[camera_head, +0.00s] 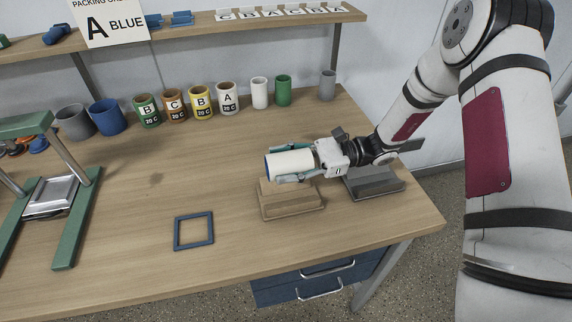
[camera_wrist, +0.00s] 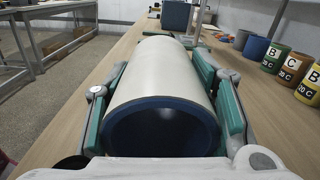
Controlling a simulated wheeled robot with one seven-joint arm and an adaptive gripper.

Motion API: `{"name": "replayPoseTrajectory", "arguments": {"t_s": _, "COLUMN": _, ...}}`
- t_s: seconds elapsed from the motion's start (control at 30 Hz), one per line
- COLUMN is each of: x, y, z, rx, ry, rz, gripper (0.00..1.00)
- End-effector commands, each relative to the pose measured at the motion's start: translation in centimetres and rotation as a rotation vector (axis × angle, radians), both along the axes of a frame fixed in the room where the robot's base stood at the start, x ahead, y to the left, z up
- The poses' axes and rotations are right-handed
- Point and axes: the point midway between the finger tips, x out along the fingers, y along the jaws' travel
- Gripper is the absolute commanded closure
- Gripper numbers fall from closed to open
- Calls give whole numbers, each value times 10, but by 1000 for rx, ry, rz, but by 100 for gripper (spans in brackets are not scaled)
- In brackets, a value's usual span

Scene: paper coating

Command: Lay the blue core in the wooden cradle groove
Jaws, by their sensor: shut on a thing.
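The blue core (camera_head: 289,163) is a cylinder with a white outer surface and a blue end. It also shows in the wrist view (camera_wrist: 160,85), where its near end is a dark blue, hollow-looking ring. My gripper (camera_head: 285,164) is shut on the core, with teal fingers along both of its sides. The core lies roughly level, its axis running left to right in the head view. The wooden cradle (camera_head: 293,205) stands on the table directly below it in the head view. The core and fingers hide the groove, and I cannot tell whether the core touches it.
A dark grey block (camera_head: 375,183) stands right of the cradle, under my wrist. A blue square frame (camera_head: 194,231) lies to the left. A green press (camera_head: 80,220) is at far left. Several labelled cups (camera_head: 201,102) line the back. The middle of the table is clear.

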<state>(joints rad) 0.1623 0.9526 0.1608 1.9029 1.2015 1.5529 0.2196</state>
Motion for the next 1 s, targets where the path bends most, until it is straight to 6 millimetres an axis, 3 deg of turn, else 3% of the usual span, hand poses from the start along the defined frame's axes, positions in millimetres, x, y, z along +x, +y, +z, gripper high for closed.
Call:
{"name": "replayPoseTrajectory", "arguments": {"t_s": 0.37, "x": 0, "y": 0, "z": -7, "rx": -1, "ry": 3, "rz": 1, "gripper": 78}}
{"name": "replayPoseTrajectory", "arguments": {"t_s": 1.0, "x": 1, "y": -1, "z": -61, "rx": -1, "ry": 4, "rz": 0, "gripper": 78}}
